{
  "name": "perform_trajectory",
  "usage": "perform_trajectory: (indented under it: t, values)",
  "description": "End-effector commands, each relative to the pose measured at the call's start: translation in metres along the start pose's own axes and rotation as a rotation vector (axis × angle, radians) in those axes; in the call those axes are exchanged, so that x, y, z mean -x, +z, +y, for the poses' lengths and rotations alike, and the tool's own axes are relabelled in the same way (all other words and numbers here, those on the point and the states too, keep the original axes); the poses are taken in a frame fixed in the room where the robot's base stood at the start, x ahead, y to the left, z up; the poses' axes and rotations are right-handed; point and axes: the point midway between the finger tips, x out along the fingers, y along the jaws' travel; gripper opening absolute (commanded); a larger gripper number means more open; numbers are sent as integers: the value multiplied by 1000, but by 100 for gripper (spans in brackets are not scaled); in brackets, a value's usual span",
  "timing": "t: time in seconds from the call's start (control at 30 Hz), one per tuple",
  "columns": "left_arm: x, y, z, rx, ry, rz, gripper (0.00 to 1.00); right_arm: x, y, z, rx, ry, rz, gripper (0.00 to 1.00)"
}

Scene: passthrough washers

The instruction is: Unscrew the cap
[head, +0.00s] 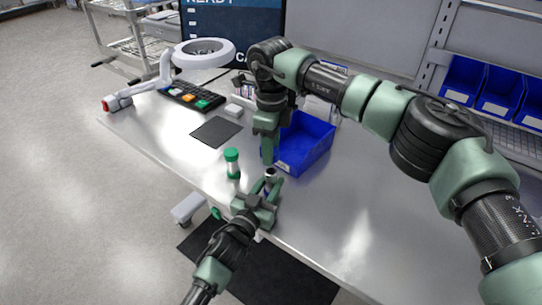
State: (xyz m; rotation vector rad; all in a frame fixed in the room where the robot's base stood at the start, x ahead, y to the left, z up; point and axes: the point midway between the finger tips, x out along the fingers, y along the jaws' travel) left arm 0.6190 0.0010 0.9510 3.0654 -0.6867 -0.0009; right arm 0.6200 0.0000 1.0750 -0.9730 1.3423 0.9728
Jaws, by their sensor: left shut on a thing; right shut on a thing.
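My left gripper (270,183) is low over the table's near edge, shut on a small upright container (270,173). Its pale, dark-centred top shows between the fingers; most of its body is hidden. My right gripper (269,158) points straight down just above that container, with its fingers shut. What it grips is too small and hidden to make out; I cannot tell whether it touches the container's top. A second container with a green cap (232,155) and a clear body stands upright on the table, left of both grippers.
A blue bin (308,147) stands just behind and right of the grippers. A dark mat (216,131), a tray of coloured pieces (190,97) and a ring lamp (204,54) are at the left. The metal table (375,215) is bare at front right.

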Motion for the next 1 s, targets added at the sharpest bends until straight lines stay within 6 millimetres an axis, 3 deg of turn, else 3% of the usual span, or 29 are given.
perform_trajectory:
  t: [0.17, 0.2, 0.27, 0.67, 0.77, 1.0]
  values:
    - [0, 0, 0, 0, 0, 1, 0, 0, 0, 0, 0, 1, 0, 0]
    - [0, 0, 0, 0, 0, 1, 38, 0, 0, 0, 0, 1, 0, 0]
    - [0, 0, 0, 0, 0, 1, 55, 0, 0, 0, 0, 1, 0, 0]
    - [4, 0, 0, 0, 0, 0, 55, -1, 0, 0, 0, 1, 0, 0]
    - [16, 2, -1, -1, -1, -1, 55, -2, 0, 0, 0, 1, 0, 0]
    - [67, 3, 0, 0, 1, -2, 55, -8, 0, 0, 0, 1, 0, 0]
